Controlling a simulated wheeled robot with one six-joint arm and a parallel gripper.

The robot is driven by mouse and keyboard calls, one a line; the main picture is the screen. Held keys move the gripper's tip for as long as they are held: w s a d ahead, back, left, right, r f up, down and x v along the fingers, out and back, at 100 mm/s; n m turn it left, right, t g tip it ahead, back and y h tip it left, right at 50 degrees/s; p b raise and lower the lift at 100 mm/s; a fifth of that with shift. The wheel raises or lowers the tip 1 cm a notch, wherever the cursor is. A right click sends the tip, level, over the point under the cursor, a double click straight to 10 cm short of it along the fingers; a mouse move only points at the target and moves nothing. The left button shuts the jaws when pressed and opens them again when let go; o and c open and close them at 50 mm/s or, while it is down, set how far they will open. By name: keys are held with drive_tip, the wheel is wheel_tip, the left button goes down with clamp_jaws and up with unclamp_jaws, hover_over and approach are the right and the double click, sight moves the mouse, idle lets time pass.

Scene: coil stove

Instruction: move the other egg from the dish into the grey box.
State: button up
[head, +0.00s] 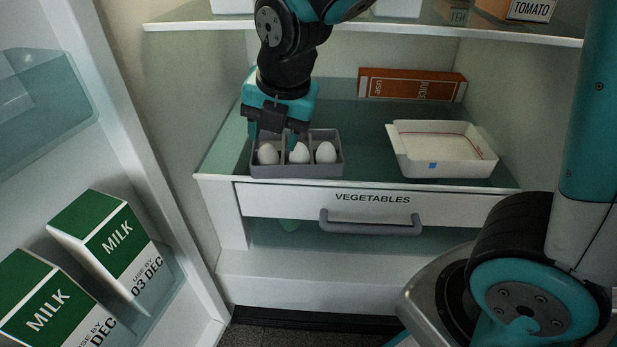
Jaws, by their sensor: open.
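The grey box (297,172) stands on the glass shelf above the vegetable drawer. Three white eggs show along its front: a left egg (267,154), a middle egg (299,154) and a right egg (325,152). My gripper (272,132) points down over the left and middle part of the box, open, with its fingertips low near the eggs. It hides the back left part of the box. The white dish (432,170) sits to the right on the same shelf, apart from the box. No egg shows in the dish.
An orange juice carton (411,84) lies behind the dish. The drawer (372,200) marked VEGETABLES has a grey handle (370,228) in front. Milk cartons (110,245) stand in the open door at left.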

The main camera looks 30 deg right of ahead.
drive_tip(key=s+a+r+m+g+y, duration=0.1)
drive_tip(key=s+m, duration=0.7)
drive_tip(key=m, duration=0.2)
drive_tip(key=s+a+r+m+g+y, duration=0.1)
drive_tip(key=s+a+m+g+y, duration=0.1)
drive_tip(key=s+m, duration=0.7)
drive_tip(key=shift+s+r+m+g, duration=0.15)
drive_tip(key=shift+r+m+g, duration=0.2)
drive_tip(key=shift+m, duration=0.85)
